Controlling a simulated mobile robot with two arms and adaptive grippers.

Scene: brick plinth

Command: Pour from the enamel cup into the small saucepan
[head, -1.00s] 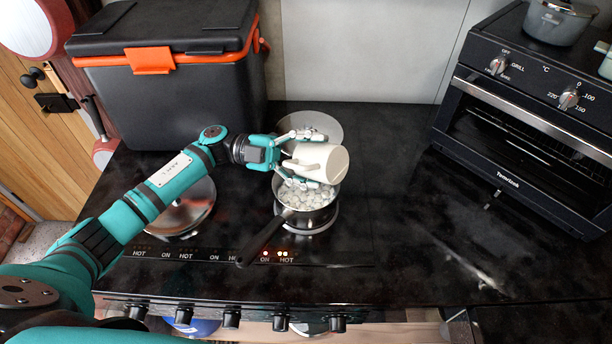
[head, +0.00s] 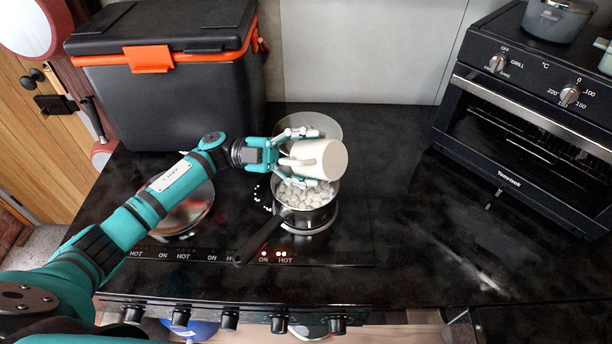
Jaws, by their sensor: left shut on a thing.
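The cream-white enamel cup (head: 322,160) is tipped on its side above the small saucepan. A flat grey-white round end shows at the right; I cannot clearly see into the cup. My left gripper (head: 290,155) is shut on the cup from the left, by its handle side. The small saucepan (head: 307,220) stands on a burner below, with its dark handle towards the front left. White lumps (head: 300,193) lie in it, and the cup and fingers hide its back part. My right gripper is not in view.
A black cool box (head: 175,90) with an orange latch stands at the back left. A shiny round lid or pan (head: 185,210) lies under my left forearm. A toaster oven (head: 530,130) stands at the right. The black worktop between the saucepan and oven is clear.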

